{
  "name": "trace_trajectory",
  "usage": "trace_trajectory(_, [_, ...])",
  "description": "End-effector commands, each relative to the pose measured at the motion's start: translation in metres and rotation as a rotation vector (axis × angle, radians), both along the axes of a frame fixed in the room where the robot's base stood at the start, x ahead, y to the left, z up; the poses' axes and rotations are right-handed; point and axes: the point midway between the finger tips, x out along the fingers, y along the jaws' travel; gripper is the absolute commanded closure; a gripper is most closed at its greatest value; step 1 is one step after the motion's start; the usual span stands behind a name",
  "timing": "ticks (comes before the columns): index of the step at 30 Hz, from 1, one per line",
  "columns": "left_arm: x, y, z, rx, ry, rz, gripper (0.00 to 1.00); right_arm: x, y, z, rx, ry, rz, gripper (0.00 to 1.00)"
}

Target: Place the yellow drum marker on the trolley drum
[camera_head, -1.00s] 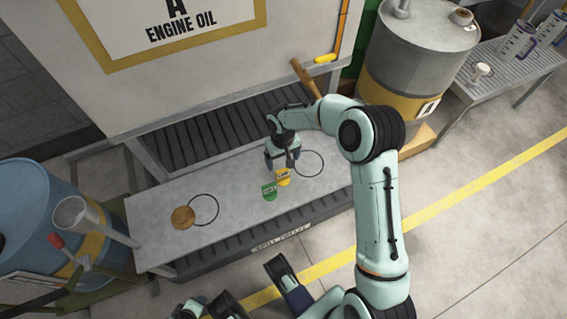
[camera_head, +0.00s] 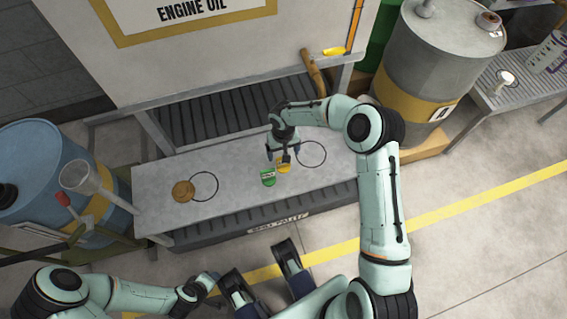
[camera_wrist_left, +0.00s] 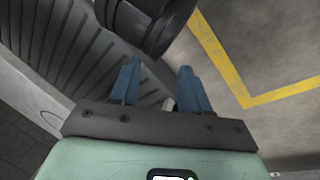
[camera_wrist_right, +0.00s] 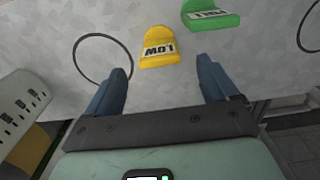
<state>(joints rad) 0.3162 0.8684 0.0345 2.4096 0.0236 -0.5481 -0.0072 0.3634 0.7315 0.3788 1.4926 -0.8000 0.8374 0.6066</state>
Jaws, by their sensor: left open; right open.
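The yellow marker (camera_head: 284,167) lies on the grey bench top (camera_head: 230,178), partly covered by my right gripper in the head view. My right gripper (camera_head: 284,155) is open above it. Nothing is between the fingers. A green marker (camera_wrist_right: 211,14) lies beside it, apart from it. A blue drum (camera_head: 45,165) stands at the left and a grey drum (camera_head: 440,60) at the right; I cannot tell for sure which is the trolley drum. My left gripper (camera_wrist_left: 157,88) is open and empty.
Two black rings are drawn on the bench; a round brown cap (camera_head: 183,191) touches the left one. A wooden handle (camera_head: 313,74) leans behind the bench.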

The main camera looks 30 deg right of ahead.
Motion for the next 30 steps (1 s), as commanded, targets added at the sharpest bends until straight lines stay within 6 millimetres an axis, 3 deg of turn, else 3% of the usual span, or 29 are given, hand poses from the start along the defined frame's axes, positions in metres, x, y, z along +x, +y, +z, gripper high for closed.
trace_trajectory(7, [0.008,0.004,-0.006,0.01,-0.02,0.008,0.54,0.0,0.0,-0.02,0.0,0.001,-0.001,0.13])
trace_trajectory(15, [0.024,0.012,-0.018,0.031,-0.062,0.026,0.54,0.0,0.0,-0.059,0.001,0.001,0.0,0.13])
trace_trajectory(24, [0.027,0.014,-0.018,0.035,-0.072,0.029,0.54,0.0,-0.001,-0.064,0.0,-0.002,0.001,0.13])
trace_trajectory(25, [0.027,0.014,-0.018,0.035,-0.072,0.029,0.54,0.0,-0.001,-0.064,0.0,-0.002,0.0,0.16])
trace_trajectory(30, [0.027,0.014,-0.018,0.035,-0.071,0.029,0.54,0.0,0.0,-0.064,0.0,-0.002,0.0,0.71])
